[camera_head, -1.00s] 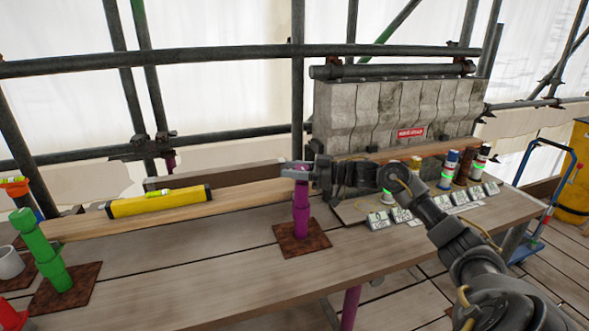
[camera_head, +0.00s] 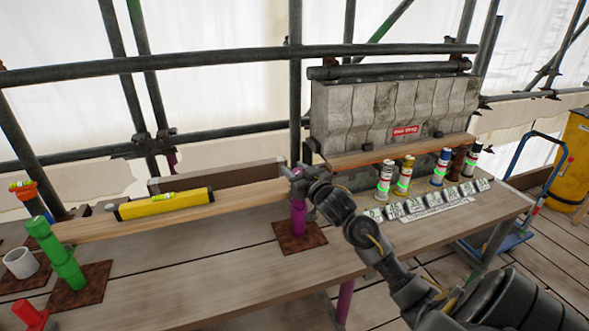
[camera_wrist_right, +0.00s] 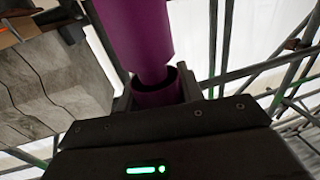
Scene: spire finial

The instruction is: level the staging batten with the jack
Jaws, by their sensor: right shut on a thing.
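The pale timber batten (camera_head: 240,197) runs across the bench in the head view, its right end by the purple jack (camera_head: 298,218) and its left end near the green jack (camera_head: 62,258). A yellow spirit level (camera_head: 165,204) lies on it. The purple jack stands upright on a rusty square plate (camera_head: 299,240). My right gripper (camera_head: 290,172) is shut on the purple jack's upper part. The right wrist view shows its jaws around a purple tube (camera_wrist_right: 155,92). Its fingertips are partly hidden by the jack. I cannot read the level's bubble. My left gripper is out of view.
Several marker bottles (camera_head: 405,175) and numbered tags (camera_head: 410,208) stand on the bench right of my arm. A grey stone block (camera_head: 395,110) stands behind. A red jack (camera_head: 30,315) and white cup (camera_head: 20,262) are at left. The front middle of the bench is clear.

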